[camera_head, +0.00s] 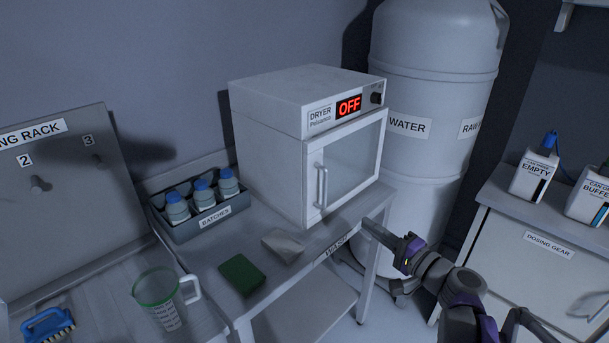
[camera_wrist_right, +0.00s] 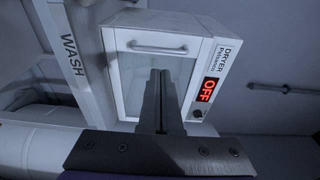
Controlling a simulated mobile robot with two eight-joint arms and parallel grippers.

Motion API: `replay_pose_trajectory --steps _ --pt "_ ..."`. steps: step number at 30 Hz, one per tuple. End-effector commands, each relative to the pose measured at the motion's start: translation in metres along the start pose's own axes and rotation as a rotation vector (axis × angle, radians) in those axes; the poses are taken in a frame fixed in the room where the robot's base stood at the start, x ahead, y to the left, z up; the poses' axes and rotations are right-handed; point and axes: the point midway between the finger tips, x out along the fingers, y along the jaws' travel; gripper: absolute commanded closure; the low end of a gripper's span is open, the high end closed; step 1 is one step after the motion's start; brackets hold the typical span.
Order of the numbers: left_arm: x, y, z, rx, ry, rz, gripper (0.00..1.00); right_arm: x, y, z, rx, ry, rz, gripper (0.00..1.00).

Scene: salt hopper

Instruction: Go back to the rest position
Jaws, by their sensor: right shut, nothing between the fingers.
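My right gripper (camera_head: 372,228) comes in from the lower right in the head view, in front of the dryer and near the right end of the wash table. In the right wrist view its fingers (camera_wrist_right: 161,75) are together with nothing between them. They point toward the dryer (camera_wrist_right: 160,65), and the fingers cover part of its door. In the head view the white dryer (camera_head: 270,120) stands on the table with its door shut and its display reading OFF. My left gripper is not in view.
The wash table (camera_head: 325,238) holds a batches tray (camera_head: 214,218) with blue-capped bottles, a green sponge (camera_head: 242,273) and a folded cloth (camera_head: 283,244). A measuring jug (camera_head: 160,303) and blue brush (camera_head: 47,325) are at left. A water tank (camera_head: 425,160) and dosing gear cabinet (camera_head: 530,255) stand right.

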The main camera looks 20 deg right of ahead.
Motion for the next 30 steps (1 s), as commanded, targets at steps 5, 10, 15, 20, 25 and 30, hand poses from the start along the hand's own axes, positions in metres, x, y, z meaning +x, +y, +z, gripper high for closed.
replay_pose_trajectory --steps 5,10,15,20,25,30 --pt "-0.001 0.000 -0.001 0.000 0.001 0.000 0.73 0.002 0.003 0.009 -0.011 -0.017 0.023 1.00" --pt "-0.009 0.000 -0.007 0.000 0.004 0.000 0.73 0.010 0.031 0.078 -0.120 -0.147 0.212 1.00" --pt "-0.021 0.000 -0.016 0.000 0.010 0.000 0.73 -0.013 0.079 0.169 -0.361 -0.349 0.503 1.00" --pt "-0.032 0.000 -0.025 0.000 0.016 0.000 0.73 -0.060 0.114 0.217 -0.656 -0.508 0.735 1.00" --pt "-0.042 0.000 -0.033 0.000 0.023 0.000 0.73 -0.105 0.134 0.230 -0.980 -0.614 0.902 1.00" --pt "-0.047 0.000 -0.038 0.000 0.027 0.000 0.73 -0.127 0.138 0.226 -1.193 -0.652 0.979 1.00"
